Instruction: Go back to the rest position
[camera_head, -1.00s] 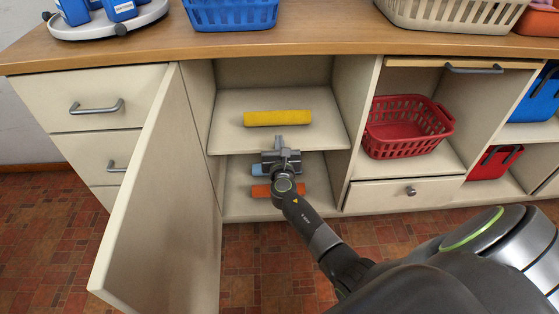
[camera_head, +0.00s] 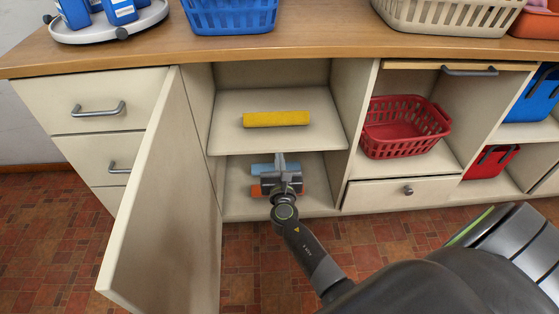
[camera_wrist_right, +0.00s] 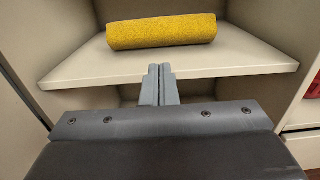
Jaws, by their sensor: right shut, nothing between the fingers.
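My right gripper (camera_head: 280,160) is in front of the open cupboard in the head view, shut and empty. Its two fingers also show pressed together in the right wrist view (camera_wrist_right: 159,85), pointing toward the shelf. A yellow roll-shaped thing (camera_head: 276,119) lies on the upper shelf, ahead of the fingers and apart from them; it also shows in the right wrist view (camera_wrist_right: 161,31). My left gripper is in neither view.
The cupboard door (camera_head: 165,200) stands open on the left. A blue thing (camera_head: 262,169) and an orange thing (camera_head: 257,190) lie on the lower shelf, partly hidden by my gripper. A red basket (camera_head: 405,128) sits in the compartment to the right. Tiled floor shows in front.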

